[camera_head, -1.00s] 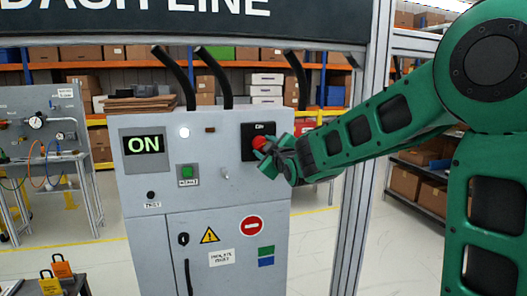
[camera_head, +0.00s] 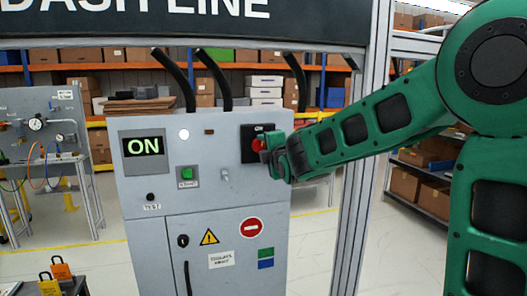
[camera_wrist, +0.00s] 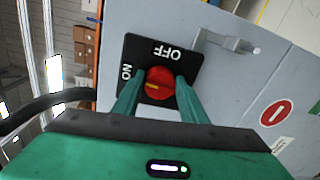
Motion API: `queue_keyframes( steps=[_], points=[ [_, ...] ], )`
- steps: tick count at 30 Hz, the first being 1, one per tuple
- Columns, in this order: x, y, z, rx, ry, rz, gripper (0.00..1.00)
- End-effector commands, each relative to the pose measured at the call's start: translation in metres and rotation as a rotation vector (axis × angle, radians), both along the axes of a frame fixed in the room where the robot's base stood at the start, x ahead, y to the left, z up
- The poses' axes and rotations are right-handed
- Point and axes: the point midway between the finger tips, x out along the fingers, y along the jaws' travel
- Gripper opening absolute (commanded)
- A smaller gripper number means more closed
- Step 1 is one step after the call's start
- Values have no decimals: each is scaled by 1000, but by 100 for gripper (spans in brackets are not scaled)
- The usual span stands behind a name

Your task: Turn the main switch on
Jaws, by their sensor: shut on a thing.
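The main switch is a red rotary knob on a black plate (camera_head: 249,132) at the upper right of the grey cabinet. In the wrist view, the red knob (camera_wrist: 160,84) has a yellow mark on its left side, toward the ON label (camera_wrist: 126,72); OFF (camera_wrist: 167,52) is printed above the knob. My gripper (camera_wrist: 159,78) has its two green fingers on either side of the knob, shut on it. In the head view, my gripper (camera_head: 264,150) covers part of the plate and knob. The cabinet display (camera_head: 143,147) reads ON in green.
A green button (camera_head: 187,173), a small metal latch (camera_head: 225,175) and a black knob (camera_head: 150,196) are on the cabinet. A metal post (camera_head: 362,150) stands right of the cabinet, behind my arm. Black cables (camera_head: 213,75) rise from the cabinet top.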

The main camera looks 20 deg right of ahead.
Motion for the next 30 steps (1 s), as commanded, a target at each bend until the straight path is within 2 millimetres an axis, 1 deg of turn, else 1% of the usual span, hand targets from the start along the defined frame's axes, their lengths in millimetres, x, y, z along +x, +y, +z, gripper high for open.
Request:
queue_keyframes(
  steps=[1, 10, 26, 27, 28, 30],
  points=[
    [-1, 6, -4, -22, 9, 9, 16],
    [-1, 6, -5, -125, 10, 11, 16],
    [-1, 7, -6, -144, 13, 12, 16],
    [-1, 6, -6, -144, 14, 12, 48],
    [-1, 6, -6, -144, 13, 11, 55],
    [-1, 5, -5, -144, 11, 9, 57]
  ],
)
